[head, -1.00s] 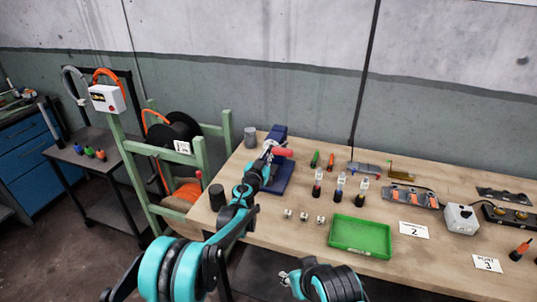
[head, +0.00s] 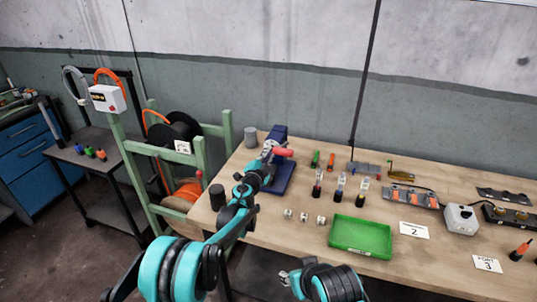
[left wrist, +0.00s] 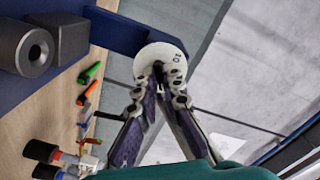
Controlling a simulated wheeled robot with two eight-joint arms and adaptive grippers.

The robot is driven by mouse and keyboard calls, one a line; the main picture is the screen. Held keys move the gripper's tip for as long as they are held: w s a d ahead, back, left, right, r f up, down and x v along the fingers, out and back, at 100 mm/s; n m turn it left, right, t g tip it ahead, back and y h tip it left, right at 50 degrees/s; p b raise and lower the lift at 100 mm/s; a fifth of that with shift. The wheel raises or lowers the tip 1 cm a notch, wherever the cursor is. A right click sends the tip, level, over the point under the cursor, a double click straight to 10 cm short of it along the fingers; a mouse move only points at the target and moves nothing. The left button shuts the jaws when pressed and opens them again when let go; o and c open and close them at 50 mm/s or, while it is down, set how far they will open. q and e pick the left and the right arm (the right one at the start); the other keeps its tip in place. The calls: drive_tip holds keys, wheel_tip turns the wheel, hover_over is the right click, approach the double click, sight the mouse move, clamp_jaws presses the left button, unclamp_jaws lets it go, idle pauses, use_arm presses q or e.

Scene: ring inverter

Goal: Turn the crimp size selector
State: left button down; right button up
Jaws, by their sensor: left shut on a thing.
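The crimp size selector is a pale round dial (left wrist: 160,62) with dark numerals near its rim, in the left wrist view. It sits at the edge of the dark blue crimping machine (left wrist: 117,33), which also stands at the back left of the bench in the head view (head: 279,180). My left gripper (left wrist: 160,75) is shut at the dial's middle, its fingertips closed on the selector. The part between the fingertips is mostly hidden. My left gripper also shows in the head view (head: 268,153), against the machine. My right gripper (head: 285,276) is low at the bench front, its fingers too small to judge.
A red handle (head: 282,152) sticks out at the machine. A green tray (head: 360,237), several small pale parts and coloured bottles stand to the right on the bench (head: 262,230). A green reel frame (head: 200,160) is close on the left.

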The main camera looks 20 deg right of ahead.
use_arm(q)
drive_tip(key=shift+m, duration=0.5)
drive_tip(key=c, duration=1.7)
unclamp_jaws()
drive_tip(key=shift+s, duration=0.1)
drive_tip(key=v, duration=1.2)
